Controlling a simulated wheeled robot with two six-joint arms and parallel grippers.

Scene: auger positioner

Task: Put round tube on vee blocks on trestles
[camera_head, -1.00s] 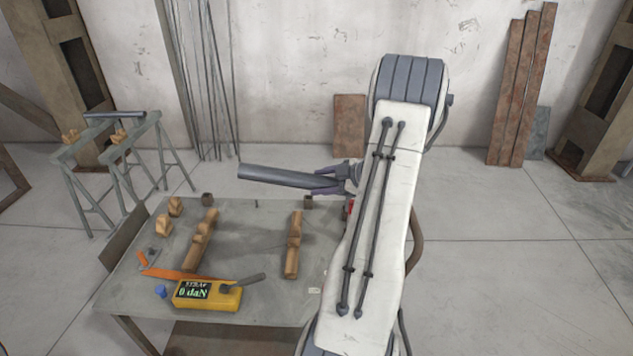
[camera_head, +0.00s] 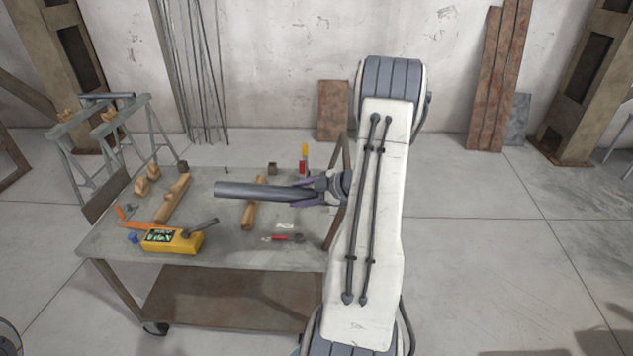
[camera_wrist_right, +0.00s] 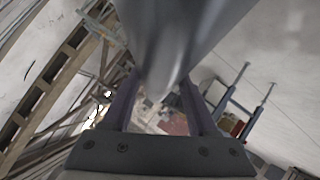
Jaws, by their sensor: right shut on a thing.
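My right gripper (camera_head: 318,188) is shut on a grey round tube (camera_head: 250,191) near one end. The tube points left, roughly level, over the table. In the right wrist view the tube (camera_wrist_right: 175,40) fills the top middle between the fingers. The tube hides part of a wooden piece with blocks (camera_head: 248,219); a similar one (camera_head: 170,205) lies left of it. Two green-grey trestles (camera_head: 108,130) stand at the left. My left gripper is out of view.
The worktable (camera_head: 240,255) carries a yellow meter (camera_head: 172,240), orange tool (camera_head: 140,225), two small wooden blocks (camera_head: 147,180) and a red-handled tool (camera_head: 282,238). A rusty plate (camera_head: 333,110) leans on the wall. Floor between table and wall is clear.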

